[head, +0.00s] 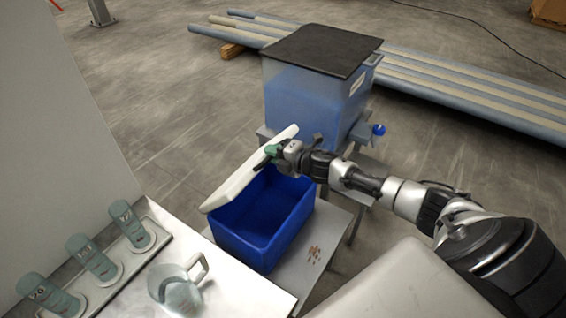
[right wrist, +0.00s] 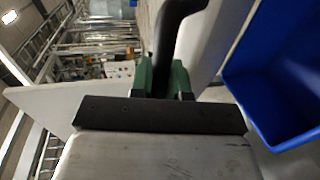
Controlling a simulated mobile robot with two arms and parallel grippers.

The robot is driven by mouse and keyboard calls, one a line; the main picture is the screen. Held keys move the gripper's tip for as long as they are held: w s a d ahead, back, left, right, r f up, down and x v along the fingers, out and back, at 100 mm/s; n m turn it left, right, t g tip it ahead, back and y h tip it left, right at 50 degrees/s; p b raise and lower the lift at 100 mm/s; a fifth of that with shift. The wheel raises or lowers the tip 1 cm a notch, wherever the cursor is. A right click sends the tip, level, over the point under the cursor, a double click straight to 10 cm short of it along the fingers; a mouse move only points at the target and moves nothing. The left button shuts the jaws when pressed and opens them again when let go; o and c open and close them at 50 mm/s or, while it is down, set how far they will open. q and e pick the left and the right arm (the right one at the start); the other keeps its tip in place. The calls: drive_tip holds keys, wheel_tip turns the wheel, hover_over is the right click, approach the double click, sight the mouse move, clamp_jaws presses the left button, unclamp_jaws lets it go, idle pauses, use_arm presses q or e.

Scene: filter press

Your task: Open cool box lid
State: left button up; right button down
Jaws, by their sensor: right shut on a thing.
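The blue cool box (head: 262,224) stands on a light stand, and its inside shows empty where I can see it. Its white lid (head: 250,168) is raised and tilted steeply along the box's left side. My right gripper (head: 272,152) is at the upper edge of the lid. In the right wrist view its green fingers (right wrist: 163,78) are shut on a dark handle (right wrist: 177,35), with the pale lid (right wrist: 110,92) behind. The blue box wall (right wrist: 275,85) shows at the right there. My left gripper is not in view.
A clear tank (head: 312,95) with a dark cover stands behind the box. A white table at front left holds a pitcher (head: 178,290) and several labelled bottles (head: 130,222) on a tray. Small brown bits (head: 314,254) lie beside the box. Pipes (head: 470,90) lie on the floor behind.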

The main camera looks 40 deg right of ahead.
drive_tip(key=w+r, duration=0.1)
drive_tip(key=w+a+r+p, duration=0.1)
drive_tip(key=w, duration=0.1)
drive_tip(key=shift+w+a+r, duration=0.15)
drive_tip(key=shift+a+r, duration=0.15)
drive_tip(key=shift+r, duration=0.1)
use_arm(q)
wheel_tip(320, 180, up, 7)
drive_tip(key=p, duration=0.5)
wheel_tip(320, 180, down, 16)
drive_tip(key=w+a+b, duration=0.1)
drive_tip(key=b, duration=1.4)
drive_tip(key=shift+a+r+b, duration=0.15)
drive_tip(key=shift+b, duration=0.15)
use_arm(e)
drive_tip(key=w+a+r+g+h, duration=0.1)
drive_tip(key=w+a+g, duration=0.2)
drive_tip(key=w, duration=0.6)
drive_tip(key=w+a+g+h, duration=0.1)
drive_tip(key=w+a, duration=0.3)
drive_tip(key=w, duration=0.5)
drive_tip(key=shift+a+r+g, duration=0.3)
drive_tip(key=shift+r+g, duration=0.05)
drive_tip(key=shift+g, duration=0.55)
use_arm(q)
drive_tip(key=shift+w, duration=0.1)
use_arm(e)
drive_tip(key=shift+w+r, duration=0.1)
